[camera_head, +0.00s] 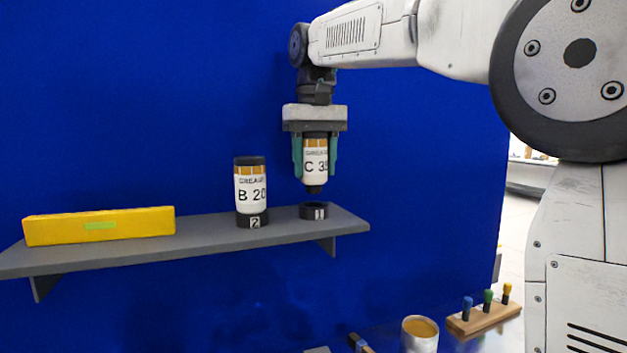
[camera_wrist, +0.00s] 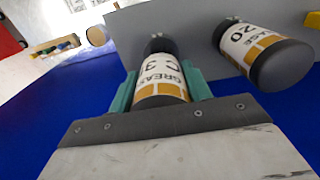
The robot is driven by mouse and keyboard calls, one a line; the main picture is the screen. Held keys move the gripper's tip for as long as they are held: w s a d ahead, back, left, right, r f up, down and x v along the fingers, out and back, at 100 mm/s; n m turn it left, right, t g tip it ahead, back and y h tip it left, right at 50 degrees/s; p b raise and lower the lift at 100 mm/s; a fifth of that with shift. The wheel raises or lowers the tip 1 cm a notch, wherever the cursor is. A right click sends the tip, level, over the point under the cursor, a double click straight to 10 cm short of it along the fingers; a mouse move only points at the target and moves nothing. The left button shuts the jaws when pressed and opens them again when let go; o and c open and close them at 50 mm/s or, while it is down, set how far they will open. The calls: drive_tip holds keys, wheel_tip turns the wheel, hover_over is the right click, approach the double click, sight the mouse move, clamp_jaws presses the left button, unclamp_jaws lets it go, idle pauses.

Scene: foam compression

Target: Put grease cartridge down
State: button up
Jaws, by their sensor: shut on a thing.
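The grease cartridge labelled C 35 (camera_head: 315,158) is white with orange bands and a dark nozzle end pointing down. My gripper (camera_head: 315,170) is shut on it, with a green finger on each side. It is upright just above the black ring holder marked 1 (camera_head: 314,211) on the grey shelf (camera_head: 290,225), with a small gap between nozzle and ring.
A second cartridge, B 20 (camera_head: 251,186), stands in holder 2 (camera_head: 252,220) just left of my gripper. A yellow box (camera_head: 100,225) lies at the shelf's left. Below right are a cup (camera_head: 419,334) and a wooden block with coloured pegs (camera_head: 484,317). A blue wall (camera_head: 130,90) stands behind.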

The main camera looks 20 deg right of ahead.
sight(314, 181)
drive_tip(key=shift+f, duration=1.75)
drive_tip(key=shift+f, duration=0.3)
drive_tip(key=o, duration=1.1)
